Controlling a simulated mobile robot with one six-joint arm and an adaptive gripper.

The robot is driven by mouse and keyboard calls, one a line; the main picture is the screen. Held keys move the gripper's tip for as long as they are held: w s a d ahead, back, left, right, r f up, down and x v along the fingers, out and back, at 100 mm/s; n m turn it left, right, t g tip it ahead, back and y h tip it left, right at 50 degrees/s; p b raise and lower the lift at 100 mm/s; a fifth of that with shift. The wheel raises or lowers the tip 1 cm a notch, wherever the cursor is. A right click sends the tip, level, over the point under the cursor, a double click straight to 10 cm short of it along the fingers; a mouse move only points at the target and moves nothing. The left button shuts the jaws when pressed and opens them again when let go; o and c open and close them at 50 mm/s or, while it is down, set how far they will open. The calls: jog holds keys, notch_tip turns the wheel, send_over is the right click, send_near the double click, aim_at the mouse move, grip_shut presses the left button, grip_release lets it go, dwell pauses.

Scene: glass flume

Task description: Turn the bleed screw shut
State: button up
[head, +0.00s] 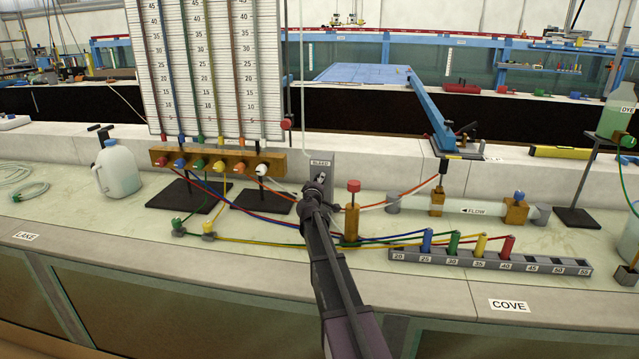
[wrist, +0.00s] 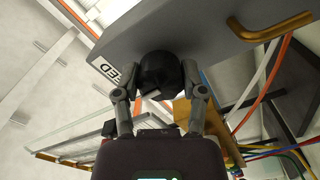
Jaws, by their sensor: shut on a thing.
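The bleed screw (wrist: 158,72) is a round black knob on a grey block (wrist: 195,30) whose label is partly cut off in the wrist view. In the head view the upright grey block (head: 326,165) carries a BLEED label, and my arm hides most of its lower part. My gripper (wrist: 160,85) has one finger on each side of the knob and is shut on it. In the head view my gripper (head: 318,187) is in front of the block, and the screw is hard to make out there.
A post with a red knob (head: 353,188) stands close to the right of my gripper. A wooden manifold with coloured knobs (head: 215,163) is to the left. Coloured tubes run along the bench to a numbered rack (head: 490,261). A brass pipe (wrist: 270,30) juts from the block.

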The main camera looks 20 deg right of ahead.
jog(key=shift+m, duration=0.5)
jog(key=o, duration=1.1)
jog(key=shift+o, duration=0.2)
jog(key=shift+s, duration=0.15)
jog(key=v, duration=1.1)
jog(key=shift+s+a, duration=0.25)
jog(key=shift+a, duration=0.05)
